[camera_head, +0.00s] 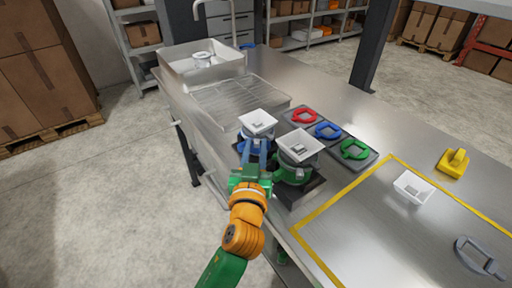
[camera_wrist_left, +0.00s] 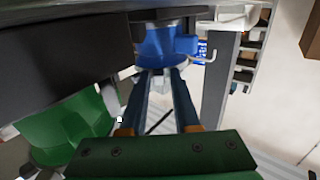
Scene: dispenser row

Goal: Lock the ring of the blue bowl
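The blue bowl (camera_head: 244,146) sits under a white square hopper (camera_head: 258,121) at the bench's left edge. Its blue body shows at the top of the left wrist view (camera_wrist_left: 165,45), with a blue lug at its right. My left gripper (camera_head: 254,152) points at the blue bowl's near side. In the wrist view its two fingers (camera_wrist_left: 163,76) are apart, with their tips close to the blue body. I cannot tell whether they touch it. The blue bowl's ring is partly hidden by the gripper. My right gripper is not in view.
A green bowl (camera_head: 292,174) with a white hopper stands close to the right of my gripper. Red (camera_head: 304,114), blue (camera_head: 327,130) and green (camera_head: 355,149) ring shapes lie on dark pads behind. A white part (camera_head: 413,187), yellow piece (camera_head: 453,162) and grey handled ring (camera_head: 480,258) lie at right.

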